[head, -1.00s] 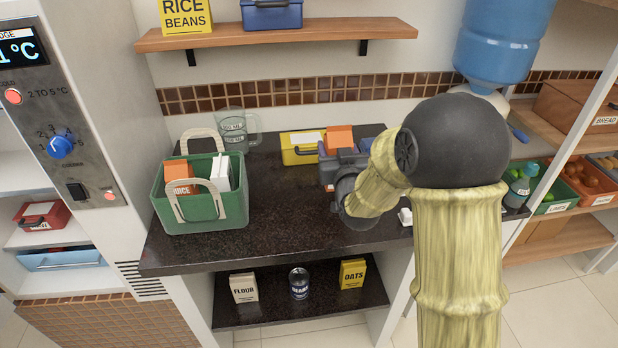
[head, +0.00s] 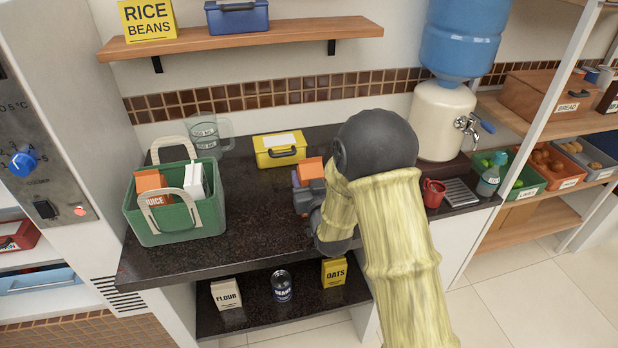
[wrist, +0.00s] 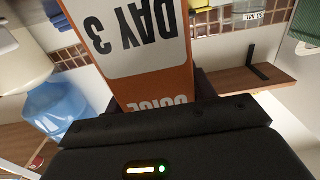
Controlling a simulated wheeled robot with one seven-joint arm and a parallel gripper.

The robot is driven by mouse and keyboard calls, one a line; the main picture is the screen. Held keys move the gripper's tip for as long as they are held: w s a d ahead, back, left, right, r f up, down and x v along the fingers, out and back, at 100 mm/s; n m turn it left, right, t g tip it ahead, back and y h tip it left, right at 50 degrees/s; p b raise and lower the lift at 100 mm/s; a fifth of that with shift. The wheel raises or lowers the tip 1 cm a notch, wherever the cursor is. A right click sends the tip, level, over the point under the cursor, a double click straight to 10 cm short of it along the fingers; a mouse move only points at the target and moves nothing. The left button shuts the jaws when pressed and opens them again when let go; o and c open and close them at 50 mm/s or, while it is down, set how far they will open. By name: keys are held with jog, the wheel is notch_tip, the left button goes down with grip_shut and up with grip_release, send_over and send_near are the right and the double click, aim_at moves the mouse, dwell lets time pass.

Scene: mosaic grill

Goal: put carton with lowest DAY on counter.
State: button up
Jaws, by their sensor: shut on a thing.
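An orange juice carton (head: 311,168) is in my gripper (head: 304,192) over the middle of the dark counter (head: 232,215). In the wrist view the same carton (wrist: 180,75) appears upside down, with a white label reading "DAY 3". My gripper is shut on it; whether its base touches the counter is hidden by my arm. A green basket (head: 205,217) on the counter's left holds another orange juice carton (head: 150,184) and a white carton (head: 195,180). I cannot read any day on these two.
A yellow box (head: 280,157) stands at the back of the counter, with glass measuring jugs (head: 212,135) behind the basket. A red mug (head: 433,193) and a water dispenser (head: 443,120) are on the right. Counter between basket and carton is clear.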

jog(key=shift+f, duration=0.2)
jog(key=o, duration=1.4)
jog(key=shift+r, duration=0.1)
jog(key=p+v, duration=0.1)
jog(key=v, duration=0.8)
jog(key=shift+r, duration=0.2)
jog(key=p, duration=0.2)
jog(key=shift+s+p, duration=0.35)
jog(key=shift+s+d+p, duration=0.1)
jog(key=shift+s+p, duration=0.1)
jog(key=shift+p, duration=0.75)
